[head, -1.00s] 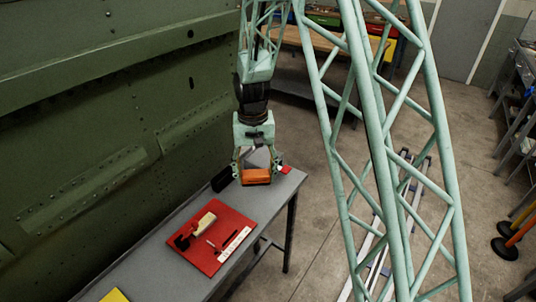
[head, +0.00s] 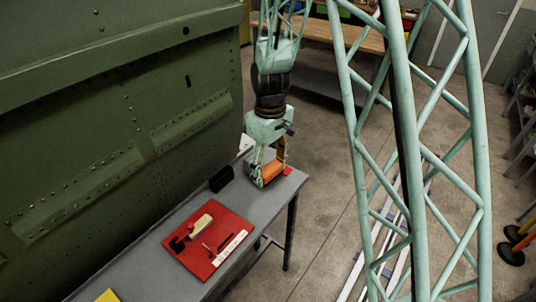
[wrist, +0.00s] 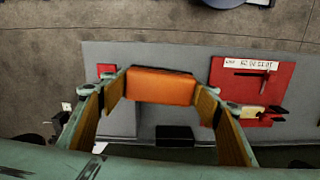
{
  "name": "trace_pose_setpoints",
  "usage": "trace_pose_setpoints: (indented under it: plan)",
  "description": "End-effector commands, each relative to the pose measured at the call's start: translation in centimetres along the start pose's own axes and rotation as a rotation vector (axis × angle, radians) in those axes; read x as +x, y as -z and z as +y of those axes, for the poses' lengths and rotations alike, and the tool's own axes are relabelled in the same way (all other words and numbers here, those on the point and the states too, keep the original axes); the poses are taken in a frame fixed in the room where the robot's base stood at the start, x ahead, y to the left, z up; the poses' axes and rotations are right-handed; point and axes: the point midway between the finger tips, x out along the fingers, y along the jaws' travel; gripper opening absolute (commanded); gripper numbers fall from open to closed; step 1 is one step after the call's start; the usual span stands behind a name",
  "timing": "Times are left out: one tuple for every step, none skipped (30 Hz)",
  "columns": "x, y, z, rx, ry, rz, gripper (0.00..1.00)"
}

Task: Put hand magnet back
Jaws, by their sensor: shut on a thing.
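My gripper (head: 266,172) is over the far end of the grey table and is shut on an orange block, the hand magnet (head: 272,173). In the wrist view, the hand magnet (wrist: 160,86) lies crosswise between the two fingers of my gripper (wrist: 160,95). It looks held above the table, but the gap is hard to judge. A small red square (head: 287,171) lies at the table's far corner, just right of the magnet; in the wrist view the red square (wrist: 106,70) is left of the magnet.
A red board (head: 196,262) with a pale-handled tool (head: 202,224), a dark slim tool and a white label strip lies on the grey table (head: 165,283). A black box (head: 221,179) stands near the green fuselage panel (head: 100,130). Table surface between board and magnet is clear.

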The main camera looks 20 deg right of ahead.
Motion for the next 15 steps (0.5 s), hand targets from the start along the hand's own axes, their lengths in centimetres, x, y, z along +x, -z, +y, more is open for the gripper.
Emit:
trace_pose_setpoints:
  plan:
    - [-0.14, -0.06, -0.09, -0.024, 0.0, 0.001, 0.41]
    - [-0.18, -0.1, -0.13, -0.037, 0.0, 0.001, 0.41]
    - [-0.21, -0.14, -0.18, -0.054, -0.001, 0.001, 0.41]
    - [-0.24, -0.18, -0.21, -0.064, -0.001, 0.001, 0.41]
    - [-0.25, -0.2, -0.24, -0.074, -0.001, 0.001, 0.41]
    - [-0.28, -0.23, -0.27, -0.083, -0.001, 0.001, 0.41]
    - [-0.29, -0.25, -0.28, -0.088, -0.001, 0.001, 0.41]
    - [-0.29, -0.26, -0.3, -0.093, -0.001, 0.001, 0.41]
    - [-0.3, -0.27, -0.31, -0.097, -0.001, 0.001, 0.41]
    - [-0.3, -0.28, -0.32, -0.1, -0.001, 0.001, 0.41]
    - [-0.3, -0.29, -0.32, -0.101, -0.001, 0.001, 0.41]
    - [-0.3, -0.29, -0.32, -0.102, -0.001, 0.001, 0.41]
    - [-0.3, -0.29, -0.32, -0.102, -0.001, 0.001, 0.41]
    - [-0.3, -0.29, -0.32, -0.102, -0.001, 0.001, 0.41]
    - [-0.3, -0.29, -0.32, -0.102, -0.001, 0.001, 0.41]
